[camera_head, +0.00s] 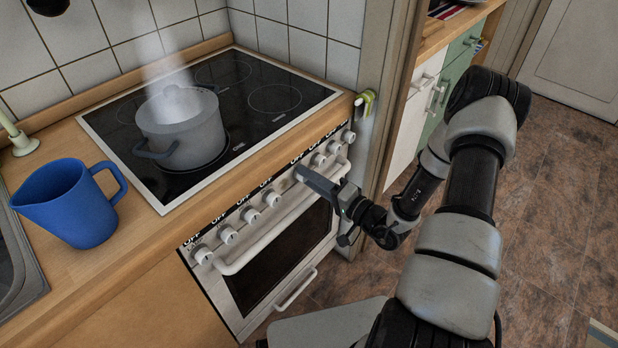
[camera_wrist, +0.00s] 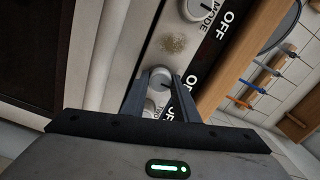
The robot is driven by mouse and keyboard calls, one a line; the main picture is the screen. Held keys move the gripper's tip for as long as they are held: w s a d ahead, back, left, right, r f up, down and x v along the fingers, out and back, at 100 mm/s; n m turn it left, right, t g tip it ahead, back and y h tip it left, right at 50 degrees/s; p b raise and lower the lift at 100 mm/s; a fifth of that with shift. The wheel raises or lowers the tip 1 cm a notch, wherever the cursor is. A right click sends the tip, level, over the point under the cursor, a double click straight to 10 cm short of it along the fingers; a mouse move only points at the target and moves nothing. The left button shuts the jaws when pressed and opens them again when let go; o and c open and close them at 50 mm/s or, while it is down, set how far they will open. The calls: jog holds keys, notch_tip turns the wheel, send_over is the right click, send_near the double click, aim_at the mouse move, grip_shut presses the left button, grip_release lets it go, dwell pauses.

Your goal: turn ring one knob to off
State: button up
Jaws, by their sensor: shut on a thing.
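The oven's front panel carries a row of round white knobs (camera_head: 271,198) with OFF labels. My gripper (camera_head: 302,174) reaches the panel from the right, near the middle of the row, and hides part of it. In the wrist view, my gripper (camera_wrist: 162,76) has its two fingers on either side of one white knob (camera_wrist: 161,72), shut on it. An OFF label (camera_wrist: 189,84) is printed beside this knob. I cannot read which ring it belongs to. Another knob (camera_wrist: 150,108) lies between the fingers, closer to the palm, and a knob marked MODE (camera_wrist: 203,8) is at the top.
A steaming grey pot (camera_head: 181,130) stands on the black glass hob (camera_head: 250,75). A blue jug (camera_head: 66,205) is on the wooden counter at left. The oven door handle (camera_head: 285,225) runs just below the knobs. Tiled floor (camera_head: 540,215) is free at right.

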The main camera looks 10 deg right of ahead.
jog(key=o, duration=1.1)
jog(key=shift+c, duration=0.2)
jog(key=v, duration=1.7)
jog(key=shift+s+d+p, duration=0.15)
jog(key=shift+p, duration=0.3)
jog(key=shift+r, duration=0.1)
